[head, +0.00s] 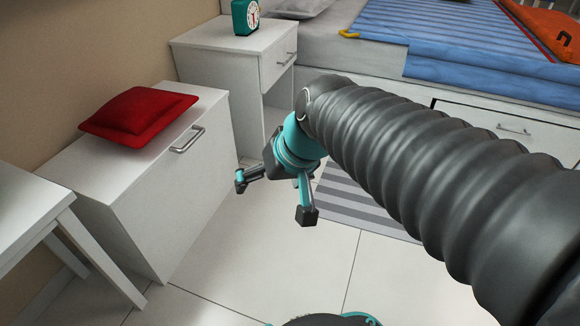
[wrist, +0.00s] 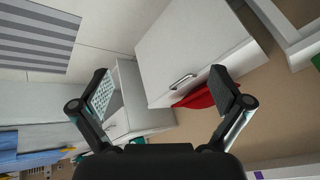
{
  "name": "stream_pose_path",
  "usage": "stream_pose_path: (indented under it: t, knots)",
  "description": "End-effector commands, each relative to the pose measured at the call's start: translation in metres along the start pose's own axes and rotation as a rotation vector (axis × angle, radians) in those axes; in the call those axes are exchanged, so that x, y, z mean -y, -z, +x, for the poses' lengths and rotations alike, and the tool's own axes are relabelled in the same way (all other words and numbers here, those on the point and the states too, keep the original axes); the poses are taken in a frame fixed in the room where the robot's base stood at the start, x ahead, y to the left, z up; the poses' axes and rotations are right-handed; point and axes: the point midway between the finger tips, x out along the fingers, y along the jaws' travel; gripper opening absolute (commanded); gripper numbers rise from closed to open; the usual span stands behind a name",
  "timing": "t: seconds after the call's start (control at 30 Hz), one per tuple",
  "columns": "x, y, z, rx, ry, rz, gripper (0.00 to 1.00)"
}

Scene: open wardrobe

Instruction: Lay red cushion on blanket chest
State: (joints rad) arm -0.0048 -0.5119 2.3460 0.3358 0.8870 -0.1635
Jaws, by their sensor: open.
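The red cushion (head: 139,115) lies flat on top of the white blanket chest (head: 185,205), near its far end, in the head view. In the wrist view the cushion (wrist: 200,97) shows in part behind a finger, on the chest (wrist: 185,45) with its metal handle. My gripper (head: 273,198) is open and empty, over the floor to the right of the chest and apart from the cushion. Its two spread fingers (wrist: 165,90) also show in the wrist view.
A white nightstand (head: 235,60) with a teal alarm clock (head: 245,16) stands behind the chest. A bed with a blue striped blanket (head: 430,35) is at the back right. A white table (head: 35,215) is at the left. A striped rug (head: 365,205) lies on the floor.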

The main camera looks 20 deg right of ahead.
Motion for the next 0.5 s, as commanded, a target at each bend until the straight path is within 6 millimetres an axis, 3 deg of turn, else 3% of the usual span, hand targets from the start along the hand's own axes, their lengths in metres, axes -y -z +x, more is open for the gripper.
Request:
stream_pose_path:
  t: [0.1, 0.2, 0.5]
  knots:
    - [-0.025, -0.035, -0.014, -0.022, -0.114, -0.028, 1.00]
    - [-0.041, -0.053, -0.021, -0.037, -0.189, -0.042, 1.00]
    - [-0.057, -0.070, -0.026, -0.050, -0.262, -0.054, 1.00]
